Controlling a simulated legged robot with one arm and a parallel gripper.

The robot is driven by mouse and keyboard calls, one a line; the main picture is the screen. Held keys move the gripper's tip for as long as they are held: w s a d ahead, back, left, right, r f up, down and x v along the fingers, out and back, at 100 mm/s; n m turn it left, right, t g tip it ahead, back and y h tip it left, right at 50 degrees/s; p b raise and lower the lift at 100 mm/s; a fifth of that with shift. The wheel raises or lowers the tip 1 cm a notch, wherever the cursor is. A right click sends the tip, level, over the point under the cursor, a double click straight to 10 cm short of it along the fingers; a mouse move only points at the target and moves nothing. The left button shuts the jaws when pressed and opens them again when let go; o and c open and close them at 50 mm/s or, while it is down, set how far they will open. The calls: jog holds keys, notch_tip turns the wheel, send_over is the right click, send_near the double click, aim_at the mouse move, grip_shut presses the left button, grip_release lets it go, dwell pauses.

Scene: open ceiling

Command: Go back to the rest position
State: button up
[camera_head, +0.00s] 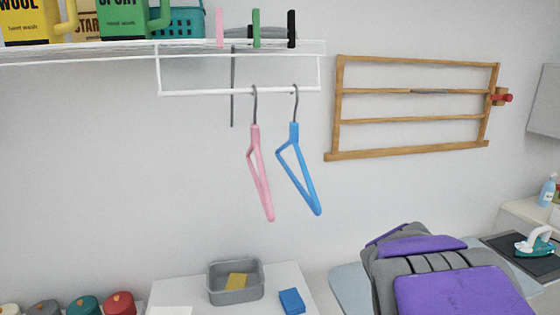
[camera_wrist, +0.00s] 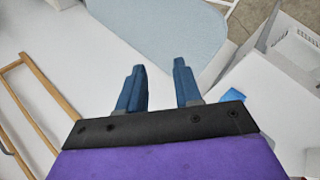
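My gripper shows in the wrist view (camera_wrist: 159,70) with its two blue fingers apart and nothing between them. It is open and empty. Beyond the fingertips is a light blue ironing board (camera_wrist: 165,30), with a clear gap that I cannot measure. In the head view, my purple and grey arm parts fill the lower right, in front of the ironing board (camera_head: 347,284). The fingers cannot be made out there.
A pink hanger (camera_head: 260,180) and a blue hanger (camera_head: 302,178) hang from a white wire shelf (camera_head: 240,92). A wooden rack (camera_head: 410,120) is on the wall. A grey bin (camera_head: 236,295) and blue block (camera_head: 291,301) sit on a white surface. A teal iron (camera_head: 537,243) stands right.

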jog(key=s+a+f+m+g+y, duration=0.2)
jog(key=s+a, duration=0.3)
jog(key=s, duration=0.6)
jog(key=s+a+f+m+g+y, duration=0.1)
jog(key=s+a, duration=0.4)
jog(key=s, duration=0.6)
jog(key=s+a+f+m+g+y, duration=0.2)
jog(key=s+a+f+m+g, duration=0.1)
jog(key=s, duration=0.8)
jog(key=shift+a+m+g+y, duration=0.3)
jog(key=shift+a+m+g, duration=0.55)
jog(key=shift+m, duration=0.35)
